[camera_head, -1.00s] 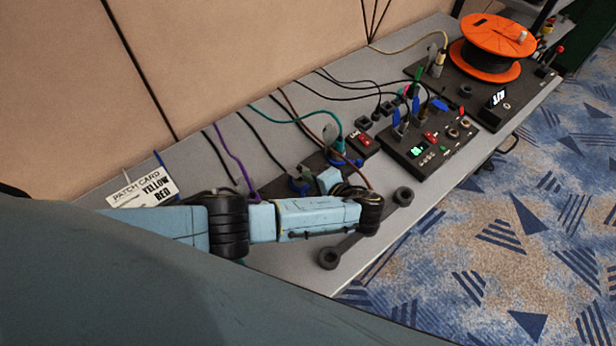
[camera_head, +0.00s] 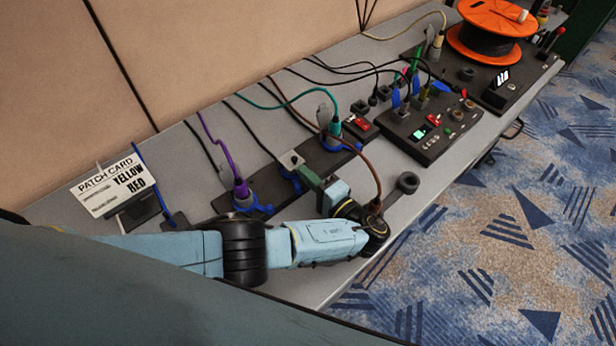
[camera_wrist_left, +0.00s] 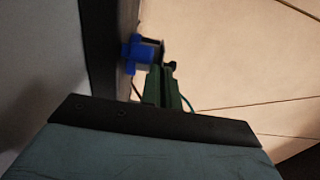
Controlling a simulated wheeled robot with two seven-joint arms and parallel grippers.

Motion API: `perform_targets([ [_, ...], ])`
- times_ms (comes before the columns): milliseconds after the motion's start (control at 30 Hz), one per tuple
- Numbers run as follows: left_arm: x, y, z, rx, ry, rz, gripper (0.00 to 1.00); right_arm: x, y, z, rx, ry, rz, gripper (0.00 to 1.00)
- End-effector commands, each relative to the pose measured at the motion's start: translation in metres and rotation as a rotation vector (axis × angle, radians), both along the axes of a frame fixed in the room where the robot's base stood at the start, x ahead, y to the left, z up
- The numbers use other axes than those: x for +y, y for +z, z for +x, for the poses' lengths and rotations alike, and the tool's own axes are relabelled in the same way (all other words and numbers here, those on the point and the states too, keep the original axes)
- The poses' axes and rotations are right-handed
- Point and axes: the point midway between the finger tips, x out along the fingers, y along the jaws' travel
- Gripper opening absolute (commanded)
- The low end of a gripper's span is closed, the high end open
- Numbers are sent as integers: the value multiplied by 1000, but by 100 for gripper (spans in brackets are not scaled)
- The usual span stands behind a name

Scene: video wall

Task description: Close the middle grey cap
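The middle grey cap (camera_head: 291,160) stands raised on the dark strip, beside a blue clip (camera_head: 289,174). In the left wrist view a grey piece (camera_wrist_left: 151,45) and blue clip (camera_wrist_left: 138,54) sit just beyond my fingertips. My left gripper (camera_head: 304,172) has green fingers pointing at the cap from its front right, very close to it; I cannot tell whether they touch. In the left wrist view the fingers (camera_wrist_left: 163,82) lie together with no clear gap and nothing visible between them. My right gripper is out of view.
A purple plug (camera_head: 240,190) stands left of the cap and a teal plug (camera_head: 335,125) right, beside another raised grey cap (camera_head: 324,112). A brown cable arches close to my wrist. A control box (camera_head: 430,130), orange reel (camera_head: 495,30) and patch card (camera_head: 115,185) share the table.

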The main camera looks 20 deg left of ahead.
Motion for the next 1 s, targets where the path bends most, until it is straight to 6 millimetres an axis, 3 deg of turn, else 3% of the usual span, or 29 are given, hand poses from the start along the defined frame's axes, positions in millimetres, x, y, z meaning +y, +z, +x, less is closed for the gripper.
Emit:
perform_targets([
  [300, 2, 0, 0, 1, 2, 2, 0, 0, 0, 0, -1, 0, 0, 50],
  [500, 1, 0, 0, 1, 2, 2, 25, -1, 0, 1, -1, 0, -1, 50],
  [767, 0, 0, 0, 1, 0, 1, 25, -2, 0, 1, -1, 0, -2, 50],
  [1000, -27, -2, -16, 2, -1, -3, 25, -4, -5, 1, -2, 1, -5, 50],
])
